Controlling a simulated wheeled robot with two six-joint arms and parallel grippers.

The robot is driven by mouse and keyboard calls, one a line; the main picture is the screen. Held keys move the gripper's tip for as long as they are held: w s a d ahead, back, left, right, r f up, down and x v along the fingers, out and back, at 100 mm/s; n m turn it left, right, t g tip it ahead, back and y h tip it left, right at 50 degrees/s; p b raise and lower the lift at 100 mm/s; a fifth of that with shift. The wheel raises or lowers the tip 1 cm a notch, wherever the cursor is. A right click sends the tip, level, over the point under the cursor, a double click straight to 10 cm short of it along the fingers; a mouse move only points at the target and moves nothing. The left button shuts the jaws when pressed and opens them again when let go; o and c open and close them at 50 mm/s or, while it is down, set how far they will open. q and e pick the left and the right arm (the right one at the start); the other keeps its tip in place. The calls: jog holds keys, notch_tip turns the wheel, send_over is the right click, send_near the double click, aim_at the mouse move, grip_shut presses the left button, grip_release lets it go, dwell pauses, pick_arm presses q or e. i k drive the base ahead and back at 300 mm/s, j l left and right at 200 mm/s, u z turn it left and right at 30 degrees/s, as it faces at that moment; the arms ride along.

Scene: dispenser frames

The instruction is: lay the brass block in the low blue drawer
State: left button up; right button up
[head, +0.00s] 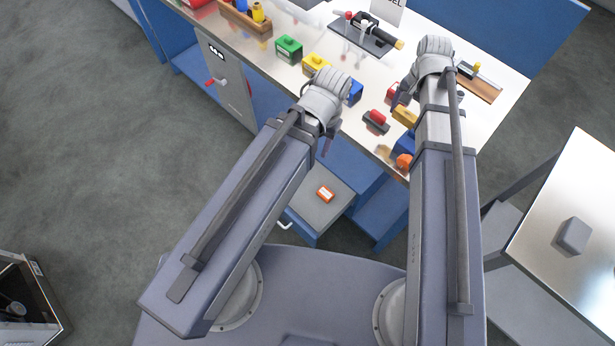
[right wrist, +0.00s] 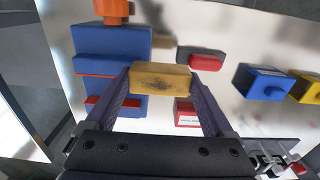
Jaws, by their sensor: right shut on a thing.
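The brass block (head: 405,115) shows beside my right forearm over the worktop in the head view. In the right wrist view the brass block (right wrist: 160,82) sits between the two fingers of my right gripper (right wrist: 160,92), which is shut on it. Whether the block touches the worktop is unclear. The low blue drawer (head: 304,238) stands pulled open under the bench, with a grey inside and a white handle. An orange labelled box (head: 325,194) lies in it. My left gripper (head: 325,146) is mostly hidden behind its wrist, near the bench's front edge above the drawer.
Blue blocks (right wrist: 110,45) with an orange piece on top stand beside the brass block. A red piece (head: 377,117), a yellow block (head: 317,64) and a green block (head: 289,48) stand on the worktop (head: 350,85). A side table (head: 585,220) is at right.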

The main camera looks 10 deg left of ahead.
aim_at(296, 199)
jog(key=j, duration=1.6)
jog(key=k, duration=0.05)
